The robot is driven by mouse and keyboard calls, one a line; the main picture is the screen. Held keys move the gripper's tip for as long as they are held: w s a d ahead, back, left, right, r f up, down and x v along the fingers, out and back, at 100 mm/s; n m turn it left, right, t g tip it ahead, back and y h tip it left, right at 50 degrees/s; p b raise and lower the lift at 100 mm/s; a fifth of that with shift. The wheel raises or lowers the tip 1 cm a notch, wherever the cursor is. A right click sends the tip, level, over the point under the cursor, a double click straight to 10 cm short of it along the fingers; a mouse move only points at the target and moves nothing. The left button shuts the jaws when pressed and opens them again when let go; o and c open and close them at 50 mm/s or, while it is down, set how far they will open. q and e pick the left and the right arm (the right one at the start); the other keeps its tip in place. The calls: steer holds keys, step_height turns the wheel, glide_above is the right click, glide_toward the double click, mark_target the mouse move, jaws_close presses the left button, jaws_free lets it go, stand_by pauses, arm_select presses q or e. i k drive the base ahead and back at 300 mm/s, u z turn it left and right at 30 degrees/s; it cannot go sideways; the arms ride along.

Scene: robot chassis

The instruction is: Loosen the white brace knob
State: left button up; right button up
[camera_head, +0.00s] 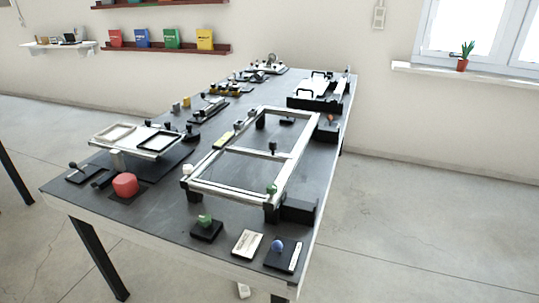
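A pale rectangular frame (235,189) with a crossbar stands on the dark table. A small white knob (187,170) sits on a dark mount at the frame's front left corner. A green knob (271,189) is at its front right corner. A greyish knob (239,123) is on its far left side, and a dark knob (272,147) is by the crossbar. How far any knob is screwed in is too small to tell. Neither of my grippers shows in the head view.
The dark table (150,213) also holds a red knob block (125,184), a raised tray (109,134), a green knob on a black base (205,222), a white card (247,244) and a blue knob (277,246). Black-handled fixtures (320,89) stand at the back.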

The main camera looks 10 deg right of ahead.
mark_target(188, 170)
steer(key=k, duration=0.65)
steer(key=u, duration=0.75)
steer(key=i, duration=0.6)
steer(key=u, duration=0.45)
steer(key=i, duration=0.95)
steer(key=z, duration=0.7)
